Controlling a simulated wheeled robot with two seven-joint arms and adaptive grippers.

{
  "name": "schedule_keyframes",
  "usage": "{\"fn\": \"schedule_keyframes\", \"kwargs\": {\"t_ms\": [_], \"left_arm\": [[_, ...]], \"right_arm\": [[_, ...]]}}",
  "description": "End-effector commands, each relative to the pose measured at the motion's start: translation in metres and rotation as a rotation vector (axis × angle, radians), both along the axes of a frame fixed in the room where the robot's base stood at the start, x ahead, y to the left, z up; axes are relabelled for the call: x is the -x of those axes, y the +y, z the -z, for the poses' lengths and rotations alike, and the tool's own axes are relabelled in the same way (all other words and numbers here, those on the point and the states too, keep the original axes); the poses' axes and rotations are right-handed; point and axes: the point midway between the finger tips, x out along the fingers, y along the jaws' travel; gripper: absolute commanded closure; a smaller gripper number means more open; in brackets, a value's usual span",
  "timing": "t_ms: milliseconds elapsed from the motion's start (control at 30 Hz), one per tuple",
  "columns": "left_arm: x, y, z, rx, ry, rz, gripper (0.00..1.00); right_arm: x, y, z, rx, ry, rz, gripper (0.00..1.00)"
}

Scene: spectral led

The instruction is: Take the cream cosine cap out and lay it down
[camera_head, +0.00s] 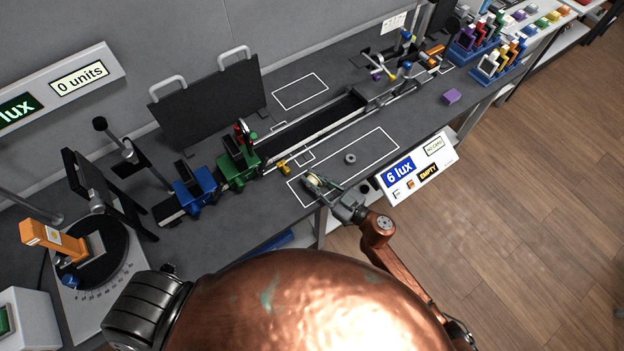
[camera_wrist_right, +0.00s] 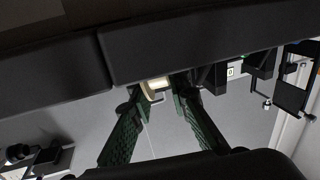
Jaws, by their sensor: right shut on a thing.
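The cream cosine cap (camera_head: 312,181) shows as a small pale round piece at the tips of my right gripper (camera_head: 322,187). That gripper is shut on it, over the near-left end of a white outlined rectangle on the dark bench. In the right wrist view a cream piece (camera_wrist_right: 155,86) sits between the fingertips (camera_wrist_right: 157,97), partly hidden by them. I cannot tell whether the cap touches the bench. A small grey ring (camera_head: 350,158) lies inside the outline, right of the gripper and apart from it. My left gripper is not in view.
A green holder (camera_head: 237,163) and a blue holder (camera_head: 193,191) stand on the rail to the left. A small yellow part (camera_head: 284,168) lies near the outline. A panel reading "6 lux" (camera_head: 416,170) hangs at the front edge. The outline's far right part is clear.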

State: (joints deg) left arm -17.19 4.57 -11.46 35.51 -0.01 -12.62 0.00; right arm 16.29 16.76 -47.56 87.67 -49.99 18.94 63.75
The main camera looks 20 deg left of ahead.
Motion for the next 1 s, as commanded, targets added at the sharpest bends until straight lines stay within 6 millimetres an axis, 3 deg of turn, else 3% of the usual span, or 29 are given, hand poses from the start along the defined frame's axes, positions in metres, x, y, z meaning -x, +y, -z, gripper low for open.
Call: {"fn": "schedule_keyframes", "kwargs": {"t_ms": [167,367,667,800,1000], "left_arm": [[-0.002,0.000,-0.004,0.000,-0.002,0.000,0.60],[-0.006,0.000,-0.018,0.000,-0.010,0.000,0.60],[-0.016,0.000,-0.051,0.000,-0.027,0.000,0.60],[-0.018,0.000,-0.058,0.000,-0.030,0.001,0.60],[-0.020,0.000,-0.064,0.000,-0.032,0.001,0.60]], "right_arm": [[0.000,0.000,-0.008,0.001,-0.002,-0.001,1.00],[0.000,0.000,-0.037,0.001,-0.005,-0.002,1.00],[0.057,-0.001,-0.101,0.000,-0.002,-0.004,1.00],[0.092,-0.001,-0.112,-0.002,0.002,-0.002,1.00],[0.125,-0.001,-0.124,-0.001,0.002,-0.001,1.00]]}}
